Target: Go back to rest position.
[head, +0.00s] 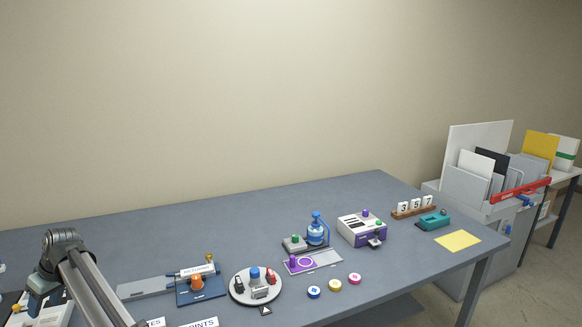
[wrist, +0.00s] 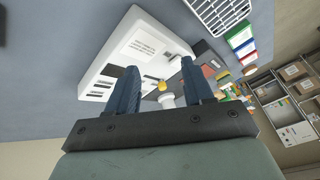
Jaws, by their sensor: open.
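My gripper (wrist: 160,64) shows in the wrist view with its two dark blue fingers apart and nothing between them. Beyond the fingers is a white device (wrist: 128,47) with dark slots and printed lines, with a small yellow knob (wrist: 162,85) near it. I cannot tell from this view how far the fingers are from the device. In the head view my arm reaches in at the lower left, and its end hangs over the left part of the table (head: 140,240). The fingertips are hard to make out there.
A blue fixture with an orange knob (head: 197,283), a round white tray (head: 237,294), a purple-and-white machine (head: 362,229), a blue pump (head: 316,229) and three coloured discs (head: 334,285) stand to the right of my arm. The table's back left is clear.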

